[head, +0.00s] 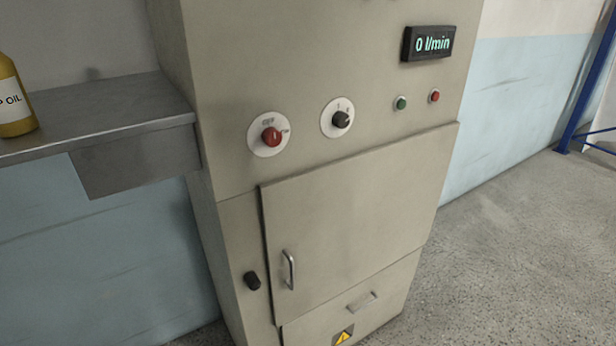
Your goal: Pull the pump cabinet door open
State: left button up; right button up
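The pump cabinet (235,225) stands upright in the middle of the head view, a beige metal box. Its door (365,215) is a large flat panel on the lower front and looks closed, or very nearly so; a dark gap runs along its left and top edges. A metal bar handle (289,270) sits upright near the door's lower left edge. A black knob (252,280) is on the frame left of the door. Neither of my grippers is in view.
Above the door are a red rotary switch (271,137), a black one (342,119), green and red buttons and a display (428,43) reading 0 l/min. A metal shelf (100,115) with an oil bottle (12,100) juts out at left. Floor (510,250) at right is clear.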

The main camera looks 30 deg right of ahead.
aim_at(331, 227)
jog(key=z, duration=1.3)
